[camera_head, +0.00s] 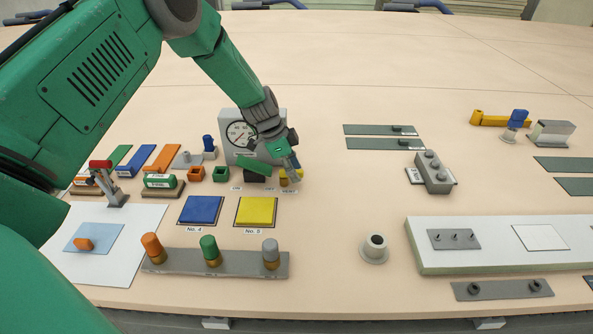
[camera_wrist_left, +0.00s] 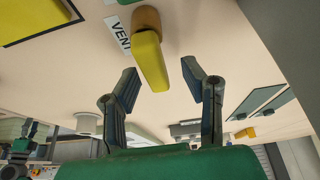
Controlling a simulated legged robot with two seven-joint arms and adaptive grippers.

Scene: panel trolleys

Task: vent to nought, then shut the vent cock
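The vent cock has a yellow lever on a brown-gold body (camera_head: 284,181) at the foot of the gauge block, beside a small label. In the left wrist view its yellow lever (camera_wrist_left: 151,62) stands beside a label reading VENT (camera_wrist_left: 117,33). The pressure gauge (camera_head: 240,134) is a round white dial on a grey block, partly covered by my left arm; its needle reading is too small to tell. My left gripper (camera_head: 293,164) is just above the vent cock. In the left wrist view its fingers (camera_wrist_left: 160,84) are apart, with the lever's end near the gap, not gripped. My right gripper is not seen.
A blue pad (camera_head: 201,210) and a yellow pad (camera_head: 256,211) lie in front of the gauge. A grey rail (camera_head: 237,263) with orange, green and grey knobs is nearer. Orange and green sockets stand left of the gauge. Free table lies right of the cock.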

